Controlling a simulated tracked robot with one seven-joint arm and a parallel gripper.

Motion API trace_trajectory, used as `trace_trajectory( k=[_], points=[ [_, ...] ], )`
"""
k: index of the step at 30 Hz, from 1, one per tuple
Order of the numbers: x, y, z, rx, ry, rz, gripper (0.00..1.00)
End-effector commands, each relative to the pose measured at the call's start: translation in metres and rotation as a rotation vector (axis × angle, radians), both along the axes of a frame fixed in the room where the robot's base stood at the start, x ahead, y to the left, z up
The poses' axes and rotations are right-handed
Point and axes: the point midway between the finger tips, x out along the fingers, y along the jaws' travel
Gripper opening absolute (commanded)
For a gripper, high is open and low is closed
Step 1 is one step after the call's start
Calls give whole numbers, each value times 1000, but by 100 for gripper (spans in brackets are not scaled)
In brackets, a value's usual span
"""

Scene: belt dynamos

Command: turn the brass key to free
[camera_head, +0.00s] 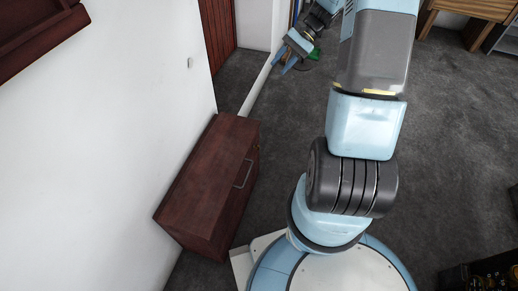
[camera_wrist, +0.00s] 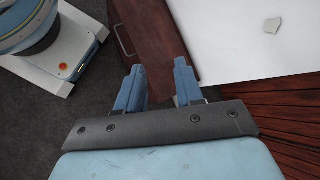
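No brass key can be made out in either view. My gripper (camera_head: 283,63) is at the top middle of the head view, near the white wall and above the grey carpet. In the wrist view its two blue fingers stand apart with nothing between them, so my gripper (camera_wrist: 159,72) is open and empty. A small pale plate (camera_head: 190,62) sits on the white wall; a small grey angular piece also shows on the wall in the wrist view (camera_wrist: 272,25). I cannot tell whether any key is on it.
A dark red-brown cabinet (camera_head: 205,180) with a metal handle (camera_head: 243,174) stands against the white wall (camera_head: 100,150). A red-brown slatted door (camera_head: 218,32) is beyond it. A wooden table (camera_head: 470,8) stands at top right, and dark crate-like things (camera_head: 485,272) at bottom right. Carpet (camera_head: 455,150) on the right is clear.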

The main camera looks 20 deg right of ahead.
Motion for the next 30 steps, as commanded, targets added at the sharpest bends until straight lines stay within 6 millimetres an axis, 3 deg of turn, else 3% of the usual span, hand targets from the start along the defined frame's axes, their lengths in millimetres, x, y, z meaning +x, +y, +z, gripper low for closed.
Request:
trace_trajectory(
  k=[17, 30],
  points=[
    [23, -41, -150, 302, 186, -281, 36],
    [13, -59, -271, 527, 297, -520, 36]
  ],
)
